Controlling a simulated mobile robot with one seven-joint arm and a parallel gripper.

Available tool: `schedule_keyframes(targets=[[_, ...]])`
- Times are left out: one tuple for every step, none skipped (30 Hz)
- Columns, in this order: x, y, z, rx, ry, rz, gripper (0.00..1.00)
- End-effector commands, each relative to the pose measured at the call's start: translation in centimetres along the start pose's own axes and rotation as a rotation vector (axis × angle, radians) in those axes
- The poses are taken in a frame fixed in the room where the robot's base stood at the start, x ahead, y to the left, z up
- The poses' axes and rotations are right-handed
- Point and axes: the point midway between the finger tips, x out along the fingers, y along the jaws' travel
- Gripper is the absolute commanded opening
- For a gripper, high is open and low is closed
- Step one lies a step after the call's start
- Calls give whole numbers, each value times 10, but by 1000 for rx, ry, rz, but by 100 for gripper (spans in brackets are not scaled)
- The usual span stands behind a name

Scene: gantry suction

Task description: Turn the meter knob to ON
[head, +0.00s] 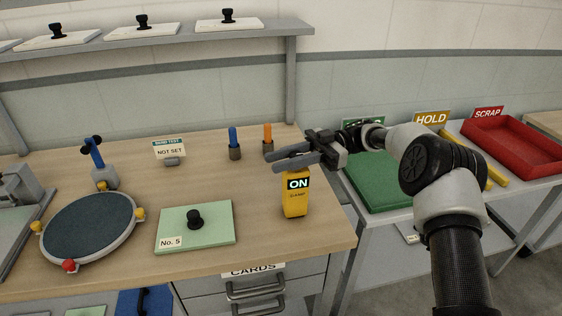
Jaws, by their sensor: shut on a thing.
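The yellow meter (295,204) stands upright near the front right corner of the wooden bench. A dark green label on its upper face reads ON in white. My gripper (281,159) is right at the meter's top, its grey fingers pointing left. It is shut on the meter knob, which the fingers hide. Which way the knob points cannot be seen.
A green plate marked No. 5 (217,238) with a black knob lies left of the meter. Blue (233,139) and orange (267,134) handled tools stand in holders behind. A round dark plate (88,229) is at left. Green (381,184) and red (512,145) trays lie right.

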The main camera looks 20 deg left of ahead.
Motion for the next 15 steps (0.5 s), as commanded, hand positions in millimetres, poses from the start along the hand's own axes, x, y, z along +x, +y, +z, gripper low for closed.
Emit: schedule_keyframes(targets=[[0, 0, 0, -3, 1, -4, 3], [0, 0, 0, -3, 1, -7, 3], [0, 0, -1, -3, 1, -9, 3], [0, 0, -1, -4, 1, -10, 3], [0, 0, -1, -4, 2, -10, 3], [0, 0, -1, -4, 2, -11, 3], [0, 0, -1, -4, 2, -11, 3], [0, 0, -1, -4, 2, -11, 3], [0, 0, -1, -4, 2, -10, 3], [0, 0, -1, -4, 2, -10, 3], [0, 0, -2, -4, 2, -10, 3], [0, 0, -2, -4, 2, -10, 3], [0, 0, -2, -4, 2, -10, 3], [0, 0, -2, -4, 2, -10, 3], [0, 0, -2, -4, 2, -10, 32]])
